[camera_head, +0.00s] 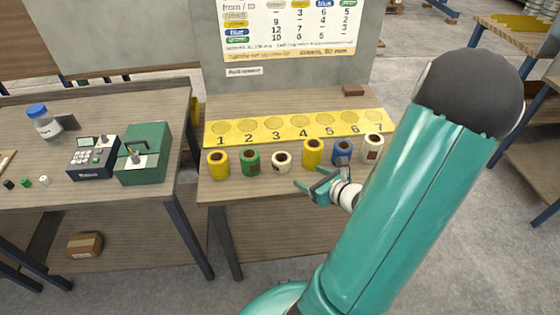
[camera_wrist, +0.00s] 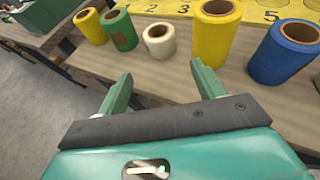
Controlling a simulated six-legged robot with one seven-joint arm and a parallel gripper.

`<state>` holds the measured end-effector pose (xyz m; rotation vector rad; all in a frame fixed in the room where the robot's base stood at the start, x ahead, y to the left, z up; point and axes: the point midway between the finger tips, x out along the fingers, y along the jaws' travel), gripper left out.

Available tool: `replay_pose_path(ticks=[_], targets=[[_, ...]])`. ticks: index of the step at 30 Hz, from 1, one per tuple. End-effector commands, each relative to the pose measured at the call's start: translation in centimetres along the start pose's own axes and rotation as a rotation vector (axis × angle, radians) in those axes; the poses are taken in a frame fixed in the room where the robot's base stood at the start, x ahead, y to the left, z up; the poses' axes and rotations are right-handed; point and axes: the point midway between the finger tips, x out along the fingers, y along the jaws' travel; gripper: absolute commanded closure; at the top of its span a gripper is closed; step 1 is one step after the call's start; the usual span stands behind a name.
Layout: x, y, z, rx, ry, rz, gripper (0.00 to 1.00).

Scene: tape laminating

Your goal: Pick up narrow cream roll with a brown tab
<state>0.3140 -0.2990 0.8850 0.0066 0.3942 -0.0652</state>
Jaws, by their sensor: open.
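A short, narrow cream roll (camera_head: 281,163) stands upright on the table, third from the left in the row. It also shows in the wrist view (camera_wrist: 159,43), ahead of the gap between my fingers. Its brown core shows; I cannot make out a tab on its side. A taller cream roll (camera_head: 374,147) with a brown tab stands at the right end of the row. My gripper (camera_head: 308,179) is open and empty in front of the row, apart from the rolls; its two fingers also show in the wrist view (camera_wrist: 160,76).
A green roll (camera_head: 250,162) and a yellow roll (camera_head: 217,165) stand left of the short cream roll. Another yellow roll (camera_head: 312,153) and a blue roll (camera_head: 343,152) stand to its right. A numbered yellow strip (camera_head: 207,141) lies behind them.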

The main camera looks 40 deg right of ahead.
Motion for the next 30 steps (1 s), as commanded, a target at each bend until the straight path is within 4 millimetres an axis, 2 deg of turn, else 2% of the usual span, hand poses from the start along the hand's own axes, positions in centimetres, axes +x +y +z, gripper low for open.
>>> replay_pose_path(ticks=[5,12,20,27,30], targets=[[2.1,-0.3,-0.2,0.017,-0.003,-0.01,0.32],[6.7,-0.3,-0.2,0.015,-0.003,-0.01,0.32],[8.9,-0.3,-0.1,0.014,-0.002,-0.012,0.32],[12.4,-0.1,0.1,0.015,-0.003,-0.011,0.32],[13.4,-0.1,0.2,0.013,-0.002,-0.011,0.32]])
